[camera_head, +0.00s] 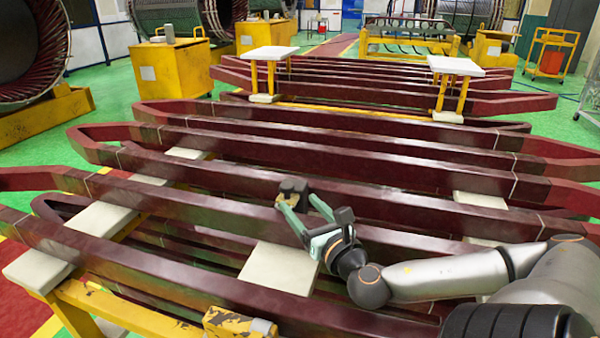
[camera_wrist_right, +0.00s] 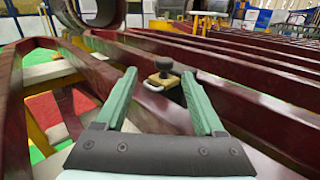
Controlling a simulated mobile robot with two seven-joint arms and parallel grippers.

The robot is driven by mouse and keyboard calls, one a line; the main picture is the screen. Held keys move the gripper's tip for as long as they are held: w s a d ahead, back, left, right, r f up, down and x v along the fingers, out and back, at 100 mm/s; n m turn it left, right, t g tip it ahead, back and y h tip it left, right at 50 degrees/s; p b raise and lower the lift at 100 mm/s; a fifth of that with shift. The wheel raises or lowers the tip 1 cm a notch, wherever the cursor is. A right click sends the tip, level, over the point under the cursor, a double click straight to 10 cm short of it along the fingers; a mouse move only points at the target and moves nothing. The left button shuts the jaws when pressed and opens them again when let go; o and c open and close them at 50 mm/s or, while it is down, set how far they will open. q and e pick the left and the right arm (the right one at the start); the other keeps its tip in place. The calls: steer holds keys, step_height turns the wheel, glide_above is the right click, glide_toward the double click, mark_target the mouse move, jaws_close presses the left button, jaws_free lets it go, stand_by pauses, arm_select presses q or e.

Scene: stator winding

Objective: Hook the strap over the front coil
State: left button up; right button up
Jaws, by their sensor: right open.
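The front coil (camera_head: 170,265) is a long dark red bar loop lying across the near side of the rack. Several similar coils lie behind it. My right gripper (camera_head: 297,198) is open, its two green fingers pointing away over the coils. A small fitting with a black knob, a tan block and a pale loop (camera_wrist_right: 161,77) shows between the fingertips in the wrist view, with gaps to both fingers. In the head view its dark top (camera_head: 293,186) is at the fingertips, against a coil behind the front one. I cannot make out a strap for certain. My left gripper is out of view.
White pads (camera_head: 280,266) lie under the coils on a yellow frame (camera_head: 120,312). A worn yellow block (camera_head: 238,322) with a grey cylinder stands at the near edge. Two white-topped yellow stands (camera_head: 455,66) rise among the far coils. Green floor is open at the left.

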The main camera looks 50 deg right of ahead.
mark_target(290, 188)
steer(key=shift+s+d+f+n, duration=0.1)
steer(key=shift+s+d+n, duration=0.2)
steer(key=shift+d, duration=0.1)
steer(key=shift+x, duration=6.25)
steer(key=shift+f, duration=0.15)
jaws_close()
